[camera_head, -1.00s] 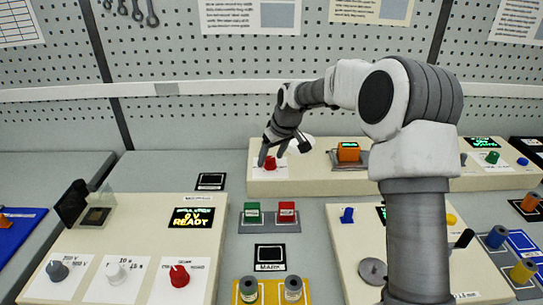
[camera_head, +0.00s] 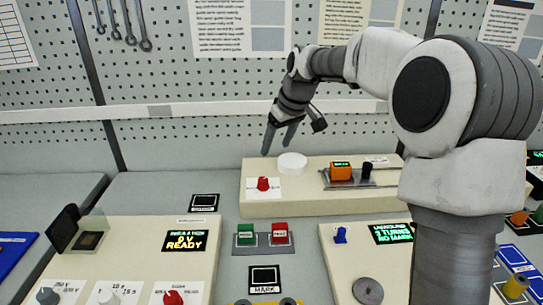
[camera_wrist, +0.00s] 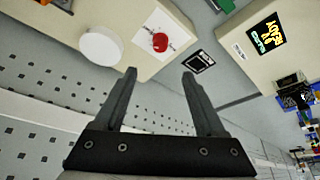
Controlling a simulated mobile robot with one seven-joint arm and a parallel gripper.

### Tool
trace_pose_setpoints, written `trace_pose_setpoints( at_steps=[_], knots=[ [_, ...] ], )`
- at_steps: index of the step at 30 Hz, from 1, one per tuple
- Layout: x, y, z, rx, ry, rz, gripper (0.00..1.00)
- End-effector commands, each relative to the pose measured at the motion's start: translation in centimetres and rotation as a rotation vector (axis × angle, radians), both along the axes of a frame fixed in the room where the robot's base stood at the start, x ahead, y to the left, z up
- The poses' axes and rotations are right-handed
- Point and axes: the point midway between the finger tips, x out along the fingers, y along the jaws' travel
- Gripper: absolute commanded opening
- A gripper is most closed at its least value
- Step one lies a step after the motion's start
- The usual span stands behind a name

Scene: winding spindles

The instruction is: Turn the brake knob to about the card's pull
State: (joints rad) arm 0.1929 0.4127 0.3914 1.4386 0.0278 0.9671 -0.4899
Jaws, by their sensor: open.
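A red knob (camera_head: 263,184) stands on a white marked card (camera_head: 267,194) on the cream raised box (camera_head: 320,206) at the back; I take it to be the brake knob. It also shows in the wrist view (camera_wrist: 160,42), near the top. My gripper (camera_head: 277,148) is open and empty, above the knob and apart from it. In the wrist view the gap between the fingers (camera_wrist: 159,78) lies below the knob in the picture. The card's marks are too small to read.
A white disc (camera_head: 292,163) sits beside the knob, and an orange unit (camera_head: 341,171) on a grey rail is to its right. Green (camera_head: 245,234) and red (camera_head: 280,232) buttons stand in front. The pegboard wall (camera_head: 190,140) is close behind my gripper.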

Motion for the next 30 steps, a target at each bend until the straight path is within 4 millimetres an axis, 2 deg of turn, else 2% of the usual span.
trace_pose_setpoints(
  at_steps=[3,6,17,20,23,30],
  knots=[
    [-0.4,-0.3,1.5,0.000,-0.001,-0.001,0.73],
    [-0.6,-0.5,2.0,0.001,-0.001,-0.001,0.73],
    [-0.8,-0.5,2.2,0.000,0.000,0.000,0.73],
    [-1.3,-0.6,2.6,-0.007,-0.001,-0.007,0.73],
    [-3.0,-0.8,3.6,-0.028,-0.007,-0.032,0.73],
    [-10.5,-2.7,6.3,-0.088,-0.026,-0.157,0.73]
  ],
)
